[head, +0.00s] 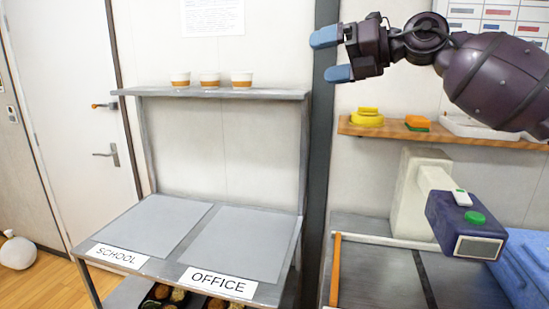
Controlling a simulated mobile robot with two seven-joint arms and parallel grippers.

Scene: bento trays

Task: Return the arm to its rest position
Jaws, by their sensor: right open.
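My right gripper (328,55) is raised at the upper middle right of the head view. Its two blue-tipped fingers point left, spread apart, with nothing between them. My right arm (490,80) comes in from the right edge, in front of the wall and above a wooden shelf. The gripper touches nothing that I can see. My left gripper is not in view.
A grey rack has mats marked SCHOOL (152,228) and OFFICE (252,243), both bare. Several cups (210,80) stand on its upper shelf (150,91). Food trays (165,294) show below. A purple device (466,225) and yellow items (367,118) are at right.

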